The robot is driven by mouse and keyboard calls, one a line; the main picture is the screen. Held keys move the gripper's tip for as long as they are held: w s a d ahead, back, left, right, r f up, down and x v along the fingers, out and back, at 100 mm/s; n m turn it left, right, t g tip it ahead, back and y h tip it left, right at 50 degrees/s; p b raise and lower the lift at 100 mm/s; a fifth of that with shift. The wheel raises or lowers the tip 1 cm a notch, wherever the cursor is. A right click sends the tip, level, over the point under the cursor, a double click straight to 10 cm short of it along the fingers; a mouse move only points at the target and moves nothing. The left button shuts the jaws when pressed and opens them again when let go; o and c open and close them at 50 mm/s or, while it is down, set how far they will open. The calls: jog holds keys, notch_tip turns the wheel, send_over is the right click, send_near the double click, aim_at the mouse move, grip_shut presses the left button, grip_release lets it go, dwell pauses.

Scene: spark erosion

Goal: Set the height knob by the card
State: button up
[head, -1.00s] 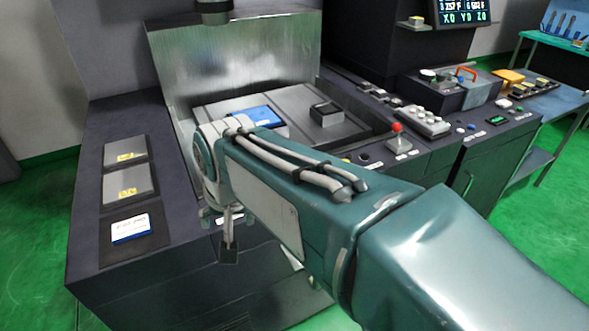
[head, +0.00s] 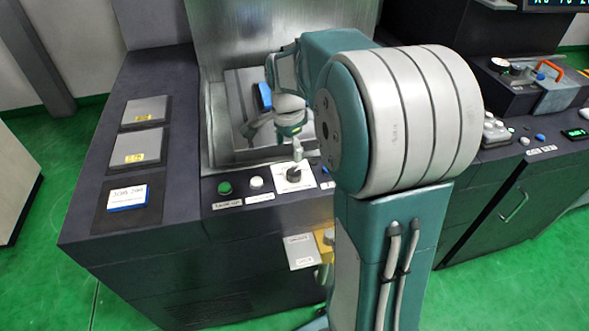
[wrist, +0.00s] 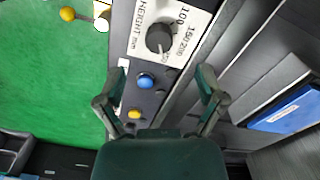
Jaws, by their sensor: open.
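The height knob (wrist: 160,38) is a round black dial on a white plate (wrist: 145,14) marked HEIGHT mm, with 100, 150 and 200 legible; its exact setting is unclear. In the head view the knob (head: 293,175) sits on the front panel, just below my gripper (head: 297,150). In the wrist view my gripper (wrist: 162,75) has its fingers spread and empty, with the knob ahead of the gap, not between the fingers. A white and blue card (head: 127,196) lies on the left worktop; its small print looks like JOB 200, but I cannot be sure.
A green button (head: 225,188) and a white button (head: 256,183) are left of the knob. A blue button (wrist: 145,81) and a yellow button (wrist: 134,114) are close to my fingers. A metal tank wall (head: 208,130) rises behind the panel.

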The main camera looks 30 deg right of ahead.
aim_at(294, 172)
jog(key=f, duration=0.2)
jog(key=d+f, duration=0.1)
jog(key=f, duration=0.2)
jog(key=d+f, duration=0.1)
jog(key=f, duration=0.2)
jog(key=shift+d+f, duration=0.15)
jog(key=shift+d, duration=0.05)
jog(key=shift+a+f, duration=0.15)
jog(key=shift+a, duration=0.75)
jog(key=c, duration=0.5)
jog(key=shift+d, duration=0.45)
jog(key=c, duration=0.7)
jog(key=shift+o, duration=0.2)
